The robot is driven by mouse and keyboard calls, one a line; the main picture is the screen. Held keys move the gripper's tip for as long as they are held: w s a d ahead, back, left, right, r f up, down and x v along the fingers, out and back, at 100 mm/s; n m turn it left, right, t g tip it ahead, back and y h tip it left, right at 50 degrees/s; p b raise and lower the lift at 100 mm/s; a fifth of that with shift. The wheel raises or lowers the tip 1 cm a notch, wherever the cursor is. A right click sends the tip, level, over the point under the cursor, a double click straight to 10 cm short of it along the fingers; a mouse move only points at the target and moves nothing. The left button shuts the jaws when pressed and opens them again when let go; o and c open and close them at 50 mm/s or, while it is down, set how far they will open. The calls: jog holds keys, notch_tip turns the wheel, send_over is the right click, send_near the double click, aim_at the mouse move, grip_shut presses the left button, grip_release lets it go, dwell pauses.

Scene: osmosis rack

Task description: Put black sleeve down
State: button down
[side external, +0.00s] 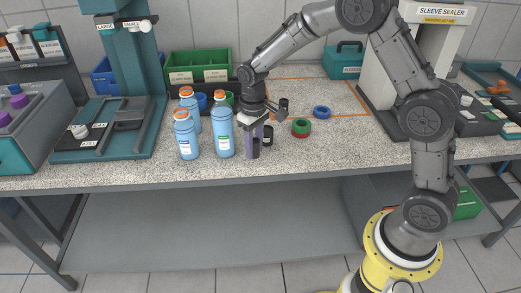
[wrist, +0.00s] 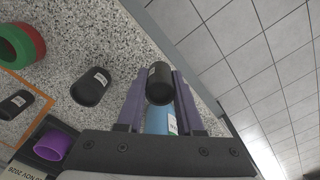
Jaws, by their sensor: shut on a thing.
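My gripper (side external: 254,145) has purple fingers and points down near the front edge of the counter, just right of the blue bottles. It is shut on a black sleeve (side external: 256,152), which also shows between the fingertips in the wrist view (wrist: 160,82). I cannot tell whether the held sleeve touches the counter. A second black sleeve (wrist: 90,86) stands on the counter beside the gripper. A third black sleeve (wrist: 15,104) is farther off, by the orange outline.
Several blue bottles with orange caps (side external: 222,138) stand close left of my gripper. Green and red rings (side external: 301,128) and a blue ring (side external: 322,112) lie to the right. A purple ring (wrist: 54,144) shows in the wrist view. The counter's front edge (side external: 300,163) is close.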

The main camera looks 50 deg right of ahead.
jog(key=shift+s+m, duration=0.2)
jog(key=shift+m, duration=0.5)
jog(key=shift+r+m, duration=0.3)
jog(key=shift+m, duration=0.3)
jog(key=s+d+r+m, duration=0.25)
jog(key=d+m, duration=0.35)
jog(key=d, duration=0.4)
jog(key=s+d+r+m, duration=0.25)
jog(key=d+m, duration=0.35)
jog(key=d, duration=0.5)
jog(key=s+d+r+m, duration=0.2)
jog(key=d+r+m, duration=0.3)
jog(key=d, duration=0.5)
send_over(317, 104)
jog(key=s+a, duration=0.1)
jog(key=shift+m, duration=0.3)
notch_tip(317, 104, down, 10)
jog(key=shift+w+d+f, duration=0.4)
jog(key=shift+w+f, duration=0.05)
jog(key=shift+f, duration=1.8)
